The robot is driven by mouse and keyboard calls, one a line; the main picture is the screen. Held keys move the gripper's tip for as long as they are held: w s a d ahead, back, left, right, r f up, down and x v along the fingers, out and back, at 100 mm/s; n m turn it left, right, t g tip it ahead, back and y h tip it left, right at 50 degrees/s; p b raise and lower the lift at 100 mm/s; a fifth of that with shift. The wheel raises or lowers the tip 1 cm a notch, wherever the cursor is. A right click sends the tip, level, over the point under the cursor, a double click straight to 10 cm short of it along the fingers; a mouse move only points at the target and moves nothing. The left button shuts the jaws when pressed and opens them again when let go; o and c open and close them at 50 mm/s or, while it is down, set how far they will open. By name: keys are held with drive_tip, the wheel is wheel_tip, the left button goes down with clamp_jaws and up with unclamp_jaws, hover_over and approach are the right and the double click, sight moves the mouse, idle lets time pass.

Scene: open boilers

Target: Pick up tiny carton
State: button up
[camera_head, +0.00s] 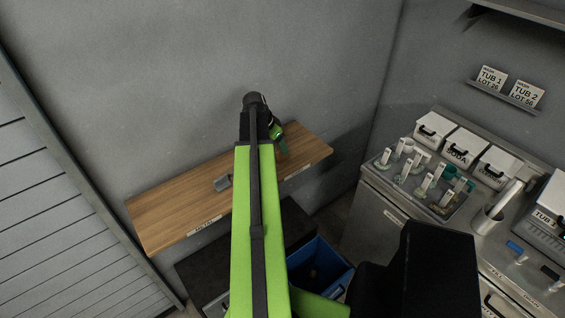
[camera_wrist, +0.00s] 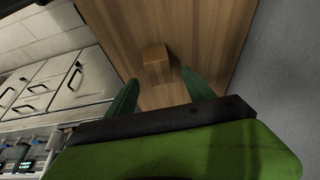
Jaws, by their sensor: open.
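A tiny brown carton (camera_wrist: 156,55) stands on the wooden shelf (camera_wrist: 118,28) in the wrist view. My gripper (camera_wrist: 159,77) is open, with one green finger to each side of the carton in the picture. The carton lies near and partly beyond the fingertips, with a visible gap to both fingers. I see no contact. In the head view my gripper (camera_head: 279,143) is over the right part of the wooden shelf (camera_head: 170,207). I cannot make out the carton there.
A grey wall is behind the shelf. A blue bin (camera_head: 335,268) is below. A metal counter (camera_head: 385,192) with lidded tubs and several handled items stands at right.

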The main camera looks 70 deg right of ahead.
sight(281, 154)
drive_tip(key=b+x, duration=0.5)
drive_tip(key=shift+s+a+f, duration=0.1)
drive_tip(key=shift+f, duration=0.15)
drive_tip(key=shift+r, duration=0.2)
clamp_jaws()
